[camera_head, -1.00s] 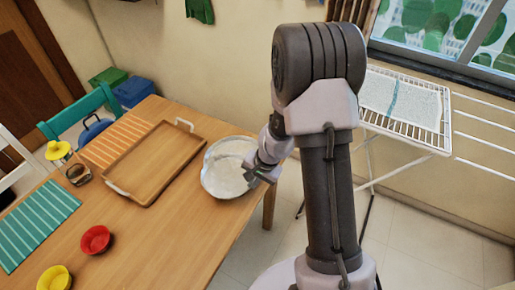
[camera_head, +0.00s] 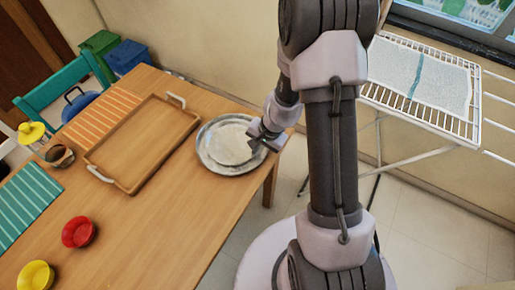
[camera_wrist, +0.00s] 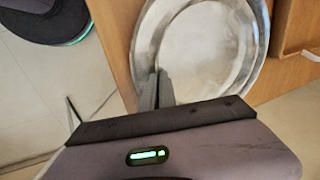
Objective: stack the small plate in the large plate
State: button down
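The large plate (camera_head: 208,158) is a shiny silver metal dish near the right edge of the wooden table. The small plate (camera_head: 229,143) is a paler disc lying over its middle, within its rim. In the wrist view the small plate (camera_wrist: 205,55) shows inside the wide rim of the large plate (camera_wrist: 258,40). My gripper (camera_head: 266,136) is at the plates' right side. In the wrist view my gripper's fingers (camera_wrist: 157,78) are close together at the small plate's edge, with its rim between them. Whether the small plate rests fully on the large one is hard to tell.
A wooden tray (camera_head: 145,145) with light handles lies left of the plates. A drying rack (camera_head: 420,90) stands to the right.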

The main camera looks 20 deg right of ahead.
jog(key=shift+f, duration=0.25)
jog(key=c, duration=1.7)
grip_release()
jog(key=shift+r, duration=0.2)
jog(key=p+v, duration=0.7)
jog(key=v, duration=0.5)
jog(key=a+r+n+t, duration=0.15)
jog(key=a+r, duration=0.45)
jog(key=r, duration=0.8)
jog(key=s+a+r+n, duration=0.1)
jog(key=s+a+r, duration=0.1)
jog(key=s+r, duration=0.2)
jog(key=s+a+r+n+t, duration=0.1)
jog(key=s+a+r+n, duration=0.1)
jog(key=s+r, duration=0.2)
jog(key=s+a+r+n, duration=0.1)
jog(key=s+a+r, duration=0.1)
jog(key=s+r, duration=0.3)
jog(key=shift+s+a+t, duration=0.2)
jog(key=shift+s+t, duration=0.15)
jog(key=shift+s, duration=0.75)
